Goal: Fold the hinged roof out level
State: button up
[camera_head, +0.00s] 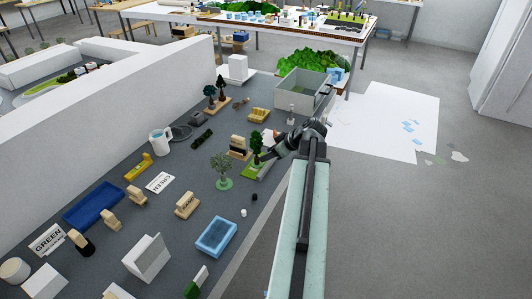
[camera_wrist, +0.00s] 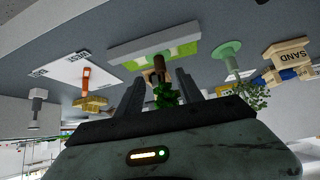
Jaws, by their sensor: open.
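I cannot clearly make out a hinged roof in either view. A white block-like model (camera_head: 148,257) with a greyish face stands at the near left in the head view. Another white stepped model (camera_head: 237,68) stands at the far end of the grey worktop. My gripper (camera_head: 262,158) is open above the right side of the worktop. It is beside a small dark green tree (camera_head: 257,141) on a bright green base. In the wrist view, which looks upside down, the tree (camera_wrist: 163,97) shows between the dark fingers of my gripper (camera_wrist: 158,86). Contact cannot be told.
A light green tree (camera_head: 222,166), a SAND stamp block (camera_head: 187,204), a blue tray (camera_head: 93,205) and a clear blue box (camera_head: 216,237) lie on the worktop. A grey open bin (camera_head: 303,92) stands at its far right. A white wall (camera_head: 130,100) runs along the left.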

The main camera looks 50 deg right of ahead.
aim_at(146, 258)
jog(key=k, duration=1)
